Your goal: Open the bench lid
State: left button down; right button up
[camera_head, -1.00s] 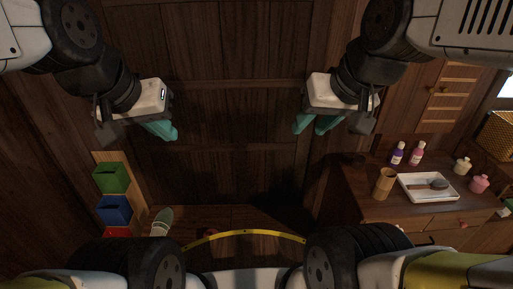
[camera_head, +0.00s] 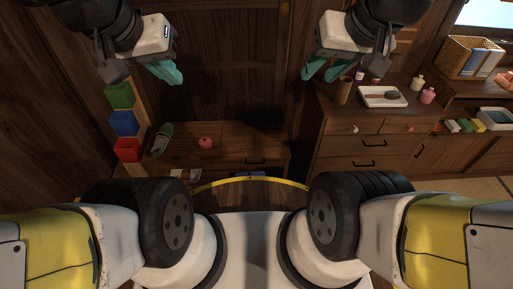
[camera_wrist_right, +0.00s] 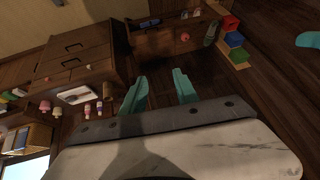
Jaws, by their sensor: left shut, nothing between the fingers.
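The bench (camera_head: 230,142) is a low dark wooden box against the back wall, with a dark handle (camera_head: 255,161) on its front. Its lid looks closed. A red round object (camera_head: 206,142) and a grey-green slipper (camera_head: 162,138) rest on it. The bench also shows at the top of the right wrist view (camera_wrist_right: 160,42). My left gripper (camera_head: 168,72) is shut and empty, up and left of the bench and apart from it. My right gripper (camera_head: 322,70) hangs up and right of the bench; its teal fingers stand apart and empty in the right wrist view (camera_wrist_right: 160,92).
A drawer cabinet (camera_head: 345,143) stands right of the bench, with a white tray (camera_head: 368,101), a wooden cup (camera_head: 343,90) and small bottles on top. Green (camera_head: 120,96), blue (camera_head: 124,123) and red (camera_head: 127,150) boxes line the left side. A yellow curved band (camera_head: 250,180) lies before the bench.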

aim_at(252, 141)
jog(key=k, duration=0.1)
jog(key=i+j, duration=0.1)
jog(key=i, duration=0.95)
